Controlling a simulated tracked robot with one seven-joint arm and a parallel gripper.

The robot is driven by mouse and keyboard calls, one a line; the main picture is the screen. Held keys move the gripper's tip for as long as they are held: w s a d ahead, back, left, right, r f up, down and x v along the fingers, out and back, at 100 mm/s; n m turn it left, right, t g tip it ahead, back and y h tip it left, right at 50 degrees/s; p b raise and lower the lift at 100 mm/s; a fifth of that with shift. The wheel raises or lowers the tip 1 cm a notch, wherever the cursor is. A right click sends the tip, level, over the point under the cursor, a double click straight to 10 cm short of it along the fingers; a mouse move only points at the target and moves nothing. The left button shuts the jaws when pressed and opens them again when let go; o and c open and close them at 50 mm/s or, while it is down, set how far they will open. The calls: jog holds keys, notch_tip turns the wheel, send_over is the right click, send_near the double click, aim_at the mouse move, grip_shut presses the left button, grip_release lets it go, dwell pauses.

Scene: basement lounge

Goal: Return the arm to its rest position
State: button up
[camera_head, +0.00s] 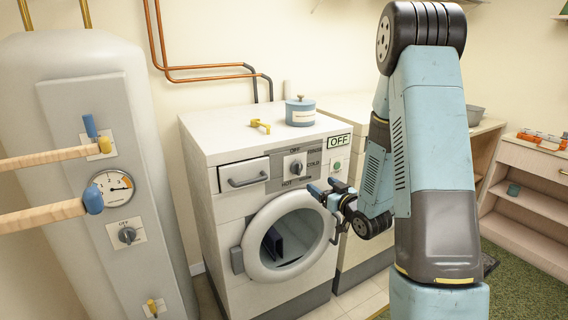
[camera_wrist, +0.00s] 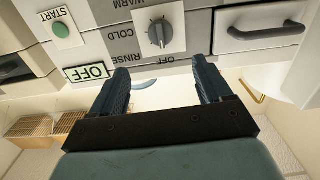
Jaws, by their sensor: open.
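My arm (camera_head: 432,165) stands tall at the right of the head view, bent down toward the front of the white washing machine (camera_head: 216,220). My gripper (camera_head: 325,188) is open and empty, in front of the machine, by the upper right of its round door (camera_head: 252,252). In the wrist view my gripper (camera_wrist: 160,70) has its two dark fingers apart with nothing between them. The control dial (camera_wrist: 160,32), the OFF sign (camera_wrist: 86,72), the START button (camera_wrist: 62,30) and the drawer handle (camera_wrist: 266,31) show beyond the fingers.
A grey tank (camera_head: 70,75) with a gauge (camera_head: 113,187) stands at left, with two wooden rods (camera_head: 40,158) before it. A blue pot (camera_head: 300,112) and a yellow item (camera_head: 260,126) sit on the machine. A shelf unit (camera_head: 530,200) stands at right beyond green carpet (camera_head: 525,275).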

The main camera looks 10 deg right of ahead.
jog(key=s+d+r+m+g+h, duration=0.2)
jog(key=s+r+g+h, duration=0.5)
jog(key=r, duration=0.7)
jog(key=s+a+r+m+g, duration=0.1)
jog(key=s+a+r+g, duration=0.1)
jog(key=s, duration=1.1)
jog(key=s+a+r+m+g+y, duration=0.1)
jog(key=s+r+g, duration=0.1)
jog(key=s, duration=1.1)
jog(key=shift+s+a+r, duration=0.2)
jog(key=shift+a+r, duration=0.15)
jog(key=shift+r, duration=0.55)
jog(key=shift+c, duration=0.4)
